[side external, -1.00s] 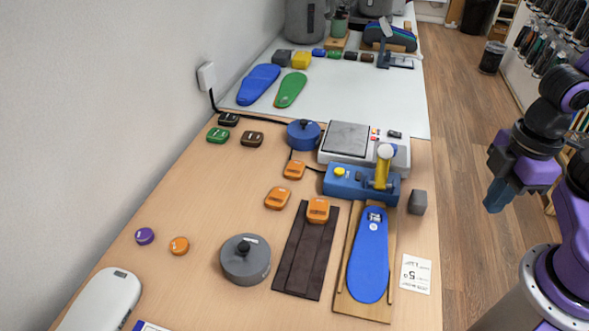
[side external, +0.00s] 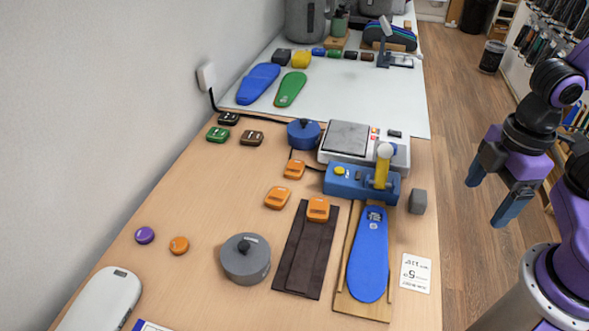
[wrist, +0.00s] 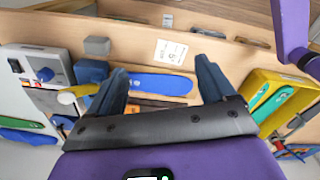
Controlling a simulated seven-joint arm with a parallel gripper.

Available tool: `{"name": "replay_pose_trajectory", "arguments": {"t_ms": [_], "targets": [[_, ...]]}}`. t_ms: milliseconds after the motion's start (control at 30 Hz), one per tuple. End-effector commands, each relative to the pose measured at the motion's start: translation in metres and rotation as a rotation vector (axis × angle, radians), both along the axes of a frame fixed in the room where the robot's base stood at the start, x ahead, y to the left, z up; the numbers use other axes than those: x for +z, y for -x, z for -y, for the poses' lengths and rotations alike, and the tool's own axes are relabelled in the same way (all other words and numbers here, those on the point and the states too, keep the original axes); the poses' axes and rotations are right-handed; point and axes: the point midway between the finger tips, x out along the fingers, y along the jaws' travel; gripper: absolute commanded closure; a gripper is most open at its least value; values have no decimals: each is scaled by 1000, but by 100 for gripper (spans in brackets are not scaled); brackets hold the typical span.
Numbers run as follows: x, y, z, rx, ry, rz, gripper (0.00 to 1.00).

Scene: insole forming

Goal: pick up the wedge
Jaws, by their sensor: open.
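No object is plainly a wedge. A small grey block (side external: 417,201) at the right edge of the wooden table may be it; I cannot tell its exact shape. It also shows in the wrist view (wrist: 97,46), upper left, beyond the left finger. My gripper (side external: 490,200) is open and empty, off the table's right side and apart from the grey block. Its two blue fingers point down, and in the wrist view the gripper (wrist: 162,78) has the blue insole (wrist: 160,84) showing between its fingers.
A blue press (side external: 350,184) with a yellow lever stands left of the grey block. A blue insole (side external: 368,255) lies on a wooden board, beside a white card (side external: 416,273) and a dark strip (side external: 293,260). A scale (side external: 398,153) stands behind.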

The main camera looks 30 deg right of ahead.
Motion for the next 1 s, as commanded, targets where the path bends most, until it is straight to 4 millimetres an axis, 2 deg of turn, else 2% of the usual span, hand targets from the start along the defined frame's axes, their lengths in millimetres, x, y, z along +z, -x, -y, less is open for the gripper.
{"name": "replay_pose_trajectory", "arguments": {"t_ms": [167, 300, 500, 700, 1000], "targets": [[13, -48, -39, 150, 12, 15, 17], [21, -97, -72, 304, 27, 29, 17], [26, -169, -112, 522, 53, 42, 17], [22, -242, -140, 738, 84, 47, 17], [4, -341, -158, 1045, 132, 38, 17]]}}
